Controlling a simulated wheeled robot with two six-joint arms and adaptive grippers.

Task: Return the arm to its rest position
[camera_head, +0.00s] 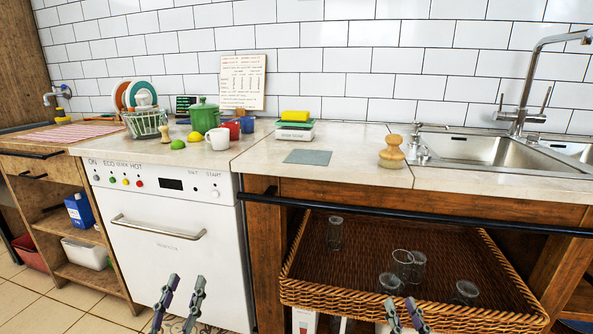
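My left gripper (187,279) is at the bottom of the head view, in front of the white dishwasher (160,245). Its two fingers stand apart with nothing between them. My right gripper (400,301) is at the bottom edge, in front of the wicker basket (420,314). Its fingertips are apart and no held object shows. Most of the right gripper and both arms are cut off by the bottom edge.
The basket holds several glasses (335,233) under a dark rail (430,214). The counter (345,178) above carries dishes, a green pot (204,116), a scale with a yellow sponge (295,115) and a wooden brush (391,153). A sink (490,152) is at right. Open shelves are at left.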

